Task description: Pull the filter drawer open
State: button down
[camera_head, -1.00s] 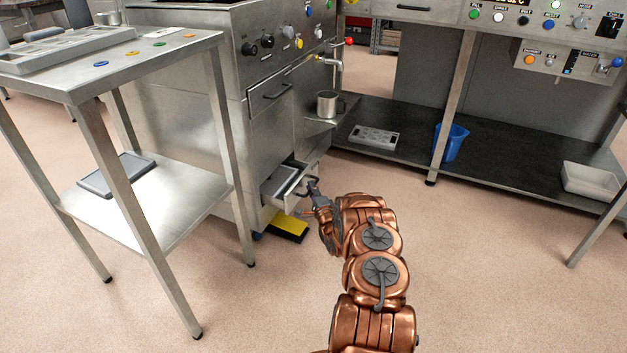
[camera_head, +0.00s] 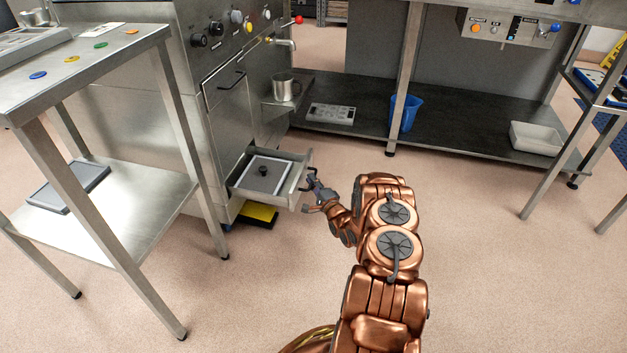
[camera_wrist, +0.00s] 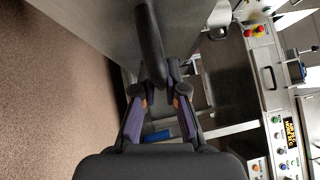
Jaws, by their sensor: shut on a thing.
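The filter drawer (camera_head: 290,190) is a metal drawer low in the steel machine, and it stands well out from the front. A grey filter plate with a dark knob (camera_head: 263,172) lies inside it. My gripper (camera_head: 312,187) is at the drawer's front, shut on its dark bar handle (camera_head: 308,180). In the wrist view my gripper (camera_wrist: 161,98) has its two fingers closed around the dark handle bar (camera_wrist: 150,45). The exact finger contact is partly hidden by the bar.
A steel side table (camera_head: 120,45) stands left of the drawer. A yellow and black pedal (camera_head: 258,214) is on the floor below the drawer. A metal mug (camera_head: 283,88) sits on a small shelf above.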

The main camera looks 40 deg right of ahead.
jog(key=shift+d, duration=0.15)
jog(key=c, duration=1.2)
grip_release()
jog(key=shift+s, duration=0.1)
jog(key=v, duration=1.2)
jog(key=shift+r, duration=0.1)
